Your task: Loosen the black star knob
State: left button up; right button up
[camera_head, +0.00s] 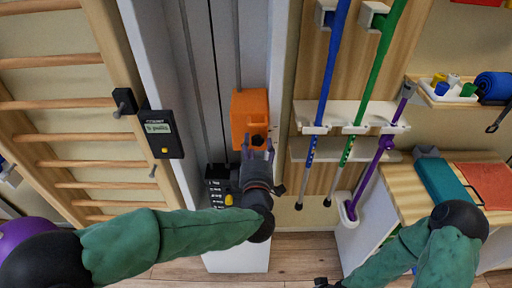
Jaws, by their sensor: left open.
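The black star knob (257,140) sits at the lower front of an orange block (250,107) on the grey vertical column. My left gripper (257,150) is just below the knob with its fingers open, one on each side of it. From this view I cannot tell whether the fingers touch the knob. My left arm comes in from the left with a green sleeve. My right arm is at the lower right, with its dark end (325,283) at the bottom edge; its fingers cannot be made out.
Wooden wall bars (60,105) stand at the left, with a black display box (161,134) beside the column. Blue, green and purple poles hang on a rack (345,115) at the right. A wooden cabinet (405,182) with a teal item (445,180) stands further right.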

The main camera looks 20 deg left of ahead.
pick_arm(q)
jog(key=shift+w+a, duration=0.15)
jog(key=shift+w, duration=0.35)
jog(key=c, duration=1.1)
jog(key=shift+r+m+p, duration=0.25)
jog(key=shift+m+p, duration=0.65)
jog(key=shift+m, duration=0.1)
jog(key=shift+c, duration=0.2)
jog(key=m+p, duration=0.1)
jog(key=m, duration=0.1)
jog(key=shift+m+p, duration=0.3)
jog(key=shift+p, duration=0.05)
